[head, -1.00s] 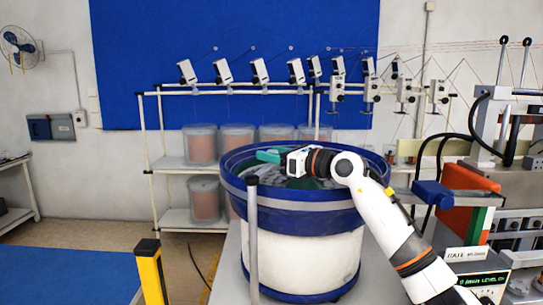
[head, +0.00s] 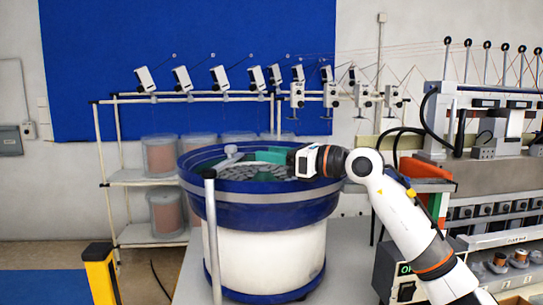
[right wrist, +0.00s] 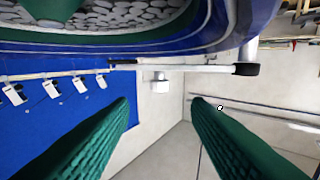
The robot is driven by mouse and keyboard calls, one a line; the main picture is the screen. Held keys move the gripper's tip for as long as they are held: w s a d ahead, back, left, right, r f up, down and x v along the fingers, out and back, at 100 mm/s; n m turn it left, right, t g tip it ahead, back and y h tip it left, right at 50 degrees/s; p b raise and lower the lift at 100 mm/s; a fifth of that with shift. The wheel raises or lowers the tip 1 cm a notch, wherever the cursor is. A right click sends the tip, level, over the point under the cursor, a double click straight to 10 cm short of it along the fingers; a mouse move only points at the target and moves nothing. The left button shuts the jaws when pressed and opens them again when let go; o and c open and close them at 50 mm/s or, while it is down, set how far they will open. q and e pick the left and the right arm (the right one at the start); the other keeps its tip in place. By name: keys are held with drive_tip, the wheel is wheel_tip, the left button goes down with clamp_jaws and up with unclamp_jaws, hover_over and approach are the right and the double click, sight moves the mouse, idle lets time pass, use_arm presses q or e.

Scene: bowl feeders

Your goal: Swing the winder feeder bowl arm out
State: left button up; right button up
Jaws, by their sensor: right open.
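The feeder bowl (head: 262,198) is blue with a grey band, on a white drum, and holds grey pieces. A grey post (head: 212,235) stands at its front left. The bowl arm (head: 222,160) runs from the post's top over the left rim and has a pale knob (head: 231,150). In the right wrist view the arm is a light bar (right wrist: 200,69) with a black end cap, and its white knob (right wrist: 160,86) shows ahead, between the finger lines. My right gripper (head: 250,156), with green fingers, is over the bowl, right of the knob. It is open and empty (right wrist: 160,110).
A yellow post (head: 101,275) stands at the front left. A rack (head: 120,182) with spools is behind the bowl. The winding machine (head: 480,180) and a control box (head: 400,265) are on the right.

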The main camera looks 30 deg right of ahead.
drive_tip(key=shift+d+r, duration=0.1)
drive_tip(key=shift+r, duration=0.4)
drive_tip(key=c, duration=0.6)
drive_tip(key=s+r+g+h, duration=0.1)
drive_tip(key=s+d+r+g+h+p, duration=0.1)
drive_tip(key=r+g, duration=0.1)
drive_tip(key=s+d+r+g+h, duration=0.1)
drive_tip(key=s+r, duration=0.1)
drive_tip(key=shift+s+d+p, duration=0.1)
drive_tip(key=shift+d+p, duration=0.05)
drive_tip(key=shift+p, duration=0.2)
clamp_jaws()
drive_tip(key=g+p, duration=0.1)
drive_tip(key=p, duration=0.4)
approach(235, 152)
drive_tip(key=f+x, duration=0.1)
drive_tip(key=x, duration=0.4)
drive_tip(key=shift+w+a, duration=0.3)
drive_tip(key=shift+w, duration=0.25)
drive_tip(key=shift+d, duration=0.2)
